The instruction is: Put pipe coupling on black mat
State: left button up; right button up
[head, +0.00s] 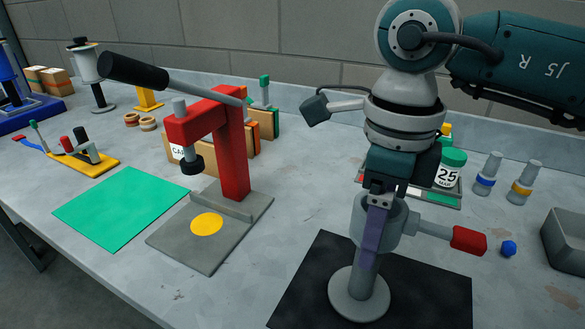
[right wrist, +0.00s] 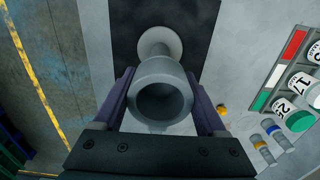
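The pipe coupling (head: 350,297) is a grey piece with a round flange at its lower end and a wide hollow cup at its upper end. It stands roughly upright over the black mat (head: 430,290); I cannot tell whether the flange touches the mat. My right gripper (head: 367,262) points down, with purple fingers on both sides of the cup. In the right wrist view the gripper (right wrist: 160,75) appears closed against the coupling (right wrist: 160,92), with the flange beyond over the mat (right wrist: 125,25). My left gripper is not in view.
A red-tipped grey bar (head: 468,240) sticks out right of the coupling. A blue ball (head: 508,248) and a grey bin (head: 566,240) lie further right. A red press (head: 232,150) stands left, beside a green mat (head: 125,207).

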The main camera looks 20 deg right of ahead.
jog(key=o, duration=0.4)
jog(key=shift+r, duration=0.15)
notch_tip(320, 180, up, 12)
jog(key=b, duration=0.1)
dwell(0.4)
